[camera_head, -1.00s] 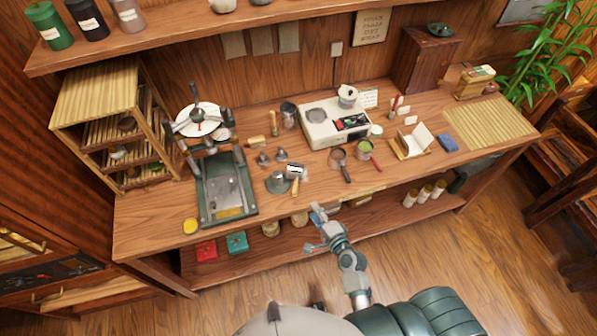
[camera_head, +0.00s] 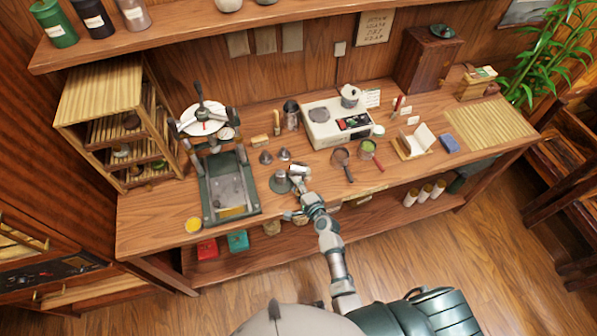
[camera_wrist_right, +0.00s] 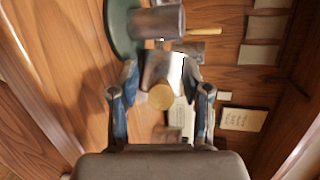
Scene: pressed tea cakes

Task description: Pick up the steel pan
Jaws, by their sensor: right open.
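The steel pan (camera_head: 298,167) sits near the front edge of the workbench, right of the press. It is a small metal vessel with a wooden handle toward me, and my gripper partly hides it in the head view. In the right wrist view the pan (camera_wrist_right: 160,68) lies beyond and between the fingers, its round wooden handle end (camera_wrist_right: 160,97) facing the camera. My right gripper (camera_head: 298,190) is open, its fingers (camera_wrist_right: 160,80) on either side of the handle. I cannot tell whether they touch it. My left gripper is not in view.
The press (camera_head: 228,190) is further left.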

